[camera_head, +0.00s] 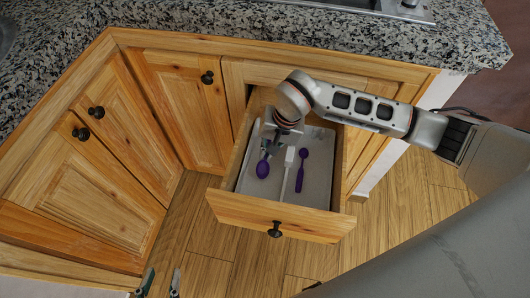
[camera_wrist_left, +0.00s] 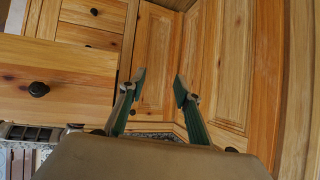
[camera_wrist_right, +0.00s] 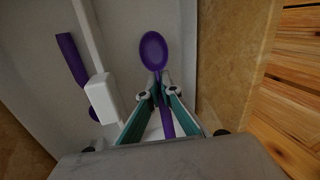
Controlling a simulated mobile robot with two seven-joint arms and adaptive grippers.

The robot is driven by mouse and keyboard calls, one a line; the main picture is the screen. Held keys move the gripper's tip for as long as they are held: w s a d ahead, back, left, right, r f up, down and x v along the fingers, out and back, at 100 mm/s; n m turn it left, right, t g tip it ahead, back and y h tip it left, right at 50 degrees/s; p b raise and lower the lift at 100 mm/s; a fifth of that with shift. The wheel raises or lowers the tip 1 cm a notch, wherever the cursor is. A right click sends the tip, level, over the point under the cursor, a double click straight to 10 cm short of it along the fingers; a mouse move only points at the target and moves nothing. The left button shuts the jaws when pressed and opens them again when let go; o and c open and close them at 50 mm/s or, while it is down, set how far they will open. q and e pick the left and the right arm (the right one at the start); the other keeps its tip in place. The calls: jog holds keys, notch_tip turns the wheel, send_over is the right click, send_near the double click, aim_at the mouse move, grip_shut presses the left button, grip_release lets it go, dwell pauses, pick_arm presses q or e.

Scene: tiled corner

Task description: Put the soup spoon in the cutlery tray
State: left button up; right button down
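The purple soup spoon (camera_head: 262,168) is at the left side of the light grey cutlery tray (camera_head: 321,165), inside the open drawer. My right gripper (camera_head: 267,146) reaches down over the tray. In the right wrist view its fingers (camera_wrist_right: 159,90) are closed together on the handle of the spoon (camera_wrist_right: 153,49), bowl pointing away. I cannot tell whether the spoon touches the tray floor (camera_wrist_right: 133,20). My left gripper (camera_head: 161,280) is open and empty, away from the drawer; its spread fingers show in the left wrist view (camera_wrist_left: 158,82).
The wooden drawer (camera_head: 270,215) stands open below the granite counter (camera_head: 230,38). Closed cabinet doors (camera_head: 185,105) are to the left.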

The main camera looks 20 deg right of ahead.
jog(key=shift+f, duration=0.6)
jog(key=shift+r, duration=0.1)
pick_arm(q)
jog(key=shift+w+d+r+t, duration=0.3)
jog(key=shift+w+d+r, duration=0.1)
jog(key=shift+w+r, duration=0.25)
pick_arm(e)
jog(key=c, duration=2.3)
grip_release()
pick_arm(q)
jog(key=shift+s+a+f, duration=0.1)
jog(key=shift+s+f, duration=0.25)
jog(key=shift+s, duration=0.1)
